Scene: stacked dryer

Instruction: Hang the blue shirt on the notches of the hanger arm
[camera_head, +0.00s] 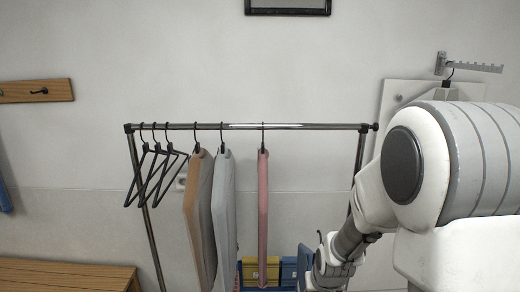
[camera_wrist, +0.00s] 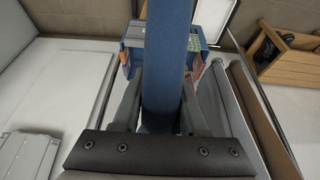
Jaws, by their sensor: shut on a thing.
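The blue shirt (camera_wrist: 168,60) shows edge-on in the wrist view as a long blue strip between my fingers. My gripper (camera_wrist: 160,112) is shut on it. In the head view a blue edge (camera_head: 304,262), probably the shirt, shows low at the right end of the rack. A dark hook is just above my wrist there, and my arm hides most of that area. The hanger arm (camera_head: 478,67) is a grey notched bar on the wall at the upper right, well above my gripper. A dark hook hangs from its left part, above a pale panel-like thing.
A clothes rack (camera_head: 290,126) holds several empty black hangers, a brown garment (camera_head: 200,215), a grey garment (camera_head: 223,215) and a pink garment (camera_head: 263,215). A wooden bench (camera_head: 65,275) is at lower left. A blue bin (camera_wrist: 208,50) lies beyond the shirt.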

